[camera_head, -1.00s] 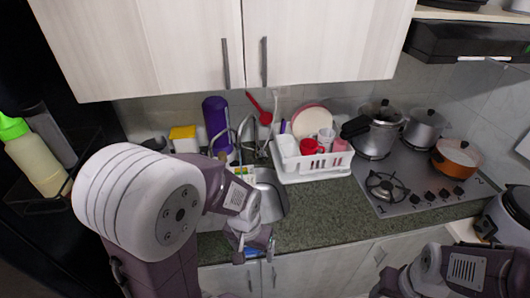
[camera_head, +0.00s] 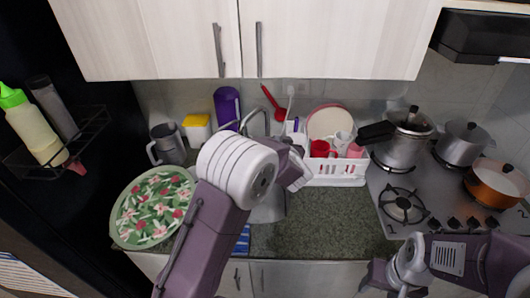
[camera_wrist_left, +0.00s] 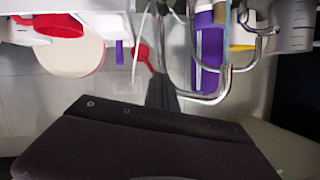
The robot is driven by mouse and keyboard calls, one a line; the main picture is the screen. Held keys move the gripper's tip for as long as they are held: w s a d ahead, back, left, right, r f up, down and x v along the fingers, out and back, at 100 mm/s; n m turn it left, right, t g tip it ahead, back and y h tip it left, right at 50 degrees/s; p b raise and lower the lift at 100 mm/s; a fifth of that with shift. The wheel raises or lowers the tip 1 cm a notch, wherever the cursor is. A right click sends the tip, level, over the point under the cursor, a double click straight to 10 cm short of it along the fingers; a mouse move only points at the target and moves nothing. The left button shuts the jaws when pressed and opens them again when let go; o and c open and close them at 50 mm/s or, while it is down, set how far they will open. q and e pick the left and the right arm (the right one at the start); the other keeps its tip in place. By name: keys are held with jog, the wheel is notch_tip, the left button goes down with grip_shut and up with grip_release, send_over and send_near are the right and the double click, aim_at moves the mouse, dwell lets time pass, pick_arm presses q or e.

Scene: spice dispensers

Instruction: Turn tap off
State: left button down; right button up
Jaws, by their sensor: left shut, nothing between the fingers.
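The chrome tap (camera_head: 262,112) stands behind the sink, and my left arm hides its lower part. In the left wrist view, the picture is upside down and the tap's curved spout (camera_wrist_left: 226,75) shows, with a second thinner curved chrome pipe (camera_wrist_left: 262,31) to its right. My left gripper (camera_wrist_left: 161,90) is shut and empty, just left of the spout in that view; I cannot tell whether it touches the tap. In the head view, the left gripper (camera_head: 298,178) is partly hidden by its wrist, over the sink (camera_head: 268,208). My right gripper (camera_head: 372,279) is low at the right.
A white dish rack (camera_head: 340,180) with cups and a plate stands right of the tap. A purple bottle (camera_head: 227,105) stands behind. A floral round tray (camera_head: 125,225) and grey jug (camera_head: 167,145) are left. The stove (camera_head: 385,190) with pots is right.

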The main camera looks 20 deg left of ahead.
pick_arm(q)
jog(key=shift+m+h, duration=0.4)
jog(key=w+a+f, duration=0.1)
jog(key=w+f, duration=0.1)
jog(key=f, duration=0.1)
jog(key=w+a+f+p, duration=0.1)
jog(key=w+f, duration=0.1)
jog(key=w+a+f, duration=0.1)
jog(key=w+f, duration=0.1)
jog(key=f, duration=0.1)
jog(key=shift+w+a+f, duration=0.1)
jog(key=shift+w+f, duration=0.2)
jog(key=shift+f, duration=0.5)
jog(key=shift+s, duration=0.1)
pick_arm(e)
jog(key=shift+s+a+r, duration=0.65)
jog(key=shift+r, duration=0.05)
pick_arm(q)
jog(key=shift+f, duration=0.1)
